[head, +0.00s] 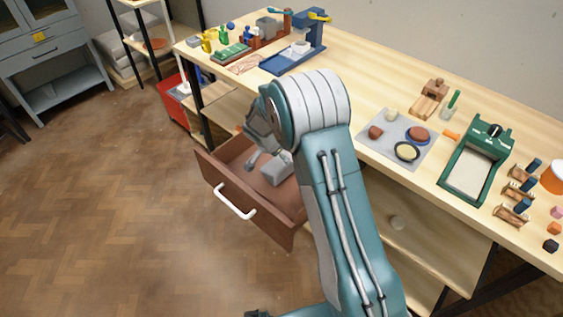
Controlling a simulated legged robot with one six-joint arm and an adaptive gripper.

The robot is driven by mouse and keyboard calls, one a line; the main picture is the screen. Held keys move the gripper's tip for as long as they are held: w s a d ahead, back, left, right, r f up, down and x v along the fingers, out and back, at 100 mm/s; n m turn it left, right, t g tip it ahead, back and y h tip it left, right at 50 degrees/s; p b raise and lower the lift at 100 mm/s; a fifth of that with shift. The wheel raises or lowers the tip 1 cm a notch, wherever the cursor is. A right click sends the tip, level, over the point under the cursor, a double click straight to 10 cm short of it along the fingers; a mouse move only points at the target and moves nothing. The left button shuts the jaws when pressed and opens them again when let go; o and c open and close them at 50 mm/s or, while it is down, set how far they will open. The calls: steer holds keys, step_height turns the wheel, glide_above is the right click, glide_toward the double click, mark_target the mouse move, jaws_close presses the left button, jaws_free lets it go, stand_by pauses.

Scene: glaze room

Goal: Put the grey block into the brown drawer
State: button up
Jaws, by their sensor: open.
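The brown drawer (285,233) is pulled out from under the worktop, its white handle facing the open floor. A grey block (277,172) is inside the drawer, towards its right side. My gripper (267,157) is over the drawer, pointing down, with its fingers apart just above and beside the block. I cannot tell whether a finger touches the block. My arm hides the drawer's right end and part of its back.
The wooden worktop (365,95) runs behind my arm. It holds a blue stand (308,40), a green tray (475,165), and a grey mat (373,150) with round pieces. A red bin (172,100) stands left of the drawer. The floor at left is clear.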

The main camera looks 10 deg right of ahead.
steer(key=v, duration=0.5)
steer(key=shift+s+r, duration=0.15)
steer(key=shift+r, duration=0.25)
steer(key=s+d+r+n+t+y, duration=0.1)
steer(key=s+d+r+n, duration=0.1)
steer(key=s+r, duration=0.55)
steer(key=s+d+r+n, duration=0.2)
steer(key=s+r, duration=0.3)
steer(key=r, duration=0.5)
steer(key=s+r+n+t+y, duration=0.1)
steer(key=s+r+n, duration=0.2)
steer(key=s, duration=0.7)
steer(key=s+r+n+t+y, duration=0.1)
steer(key=s+r+n, duration=0.2)
steer(key=s, duration=0.8)
steer(key=shift+n+y, duration=0.3)
steer(key=shift+n, duration=0.1)
steer(key=shift+w, duration=0.1)
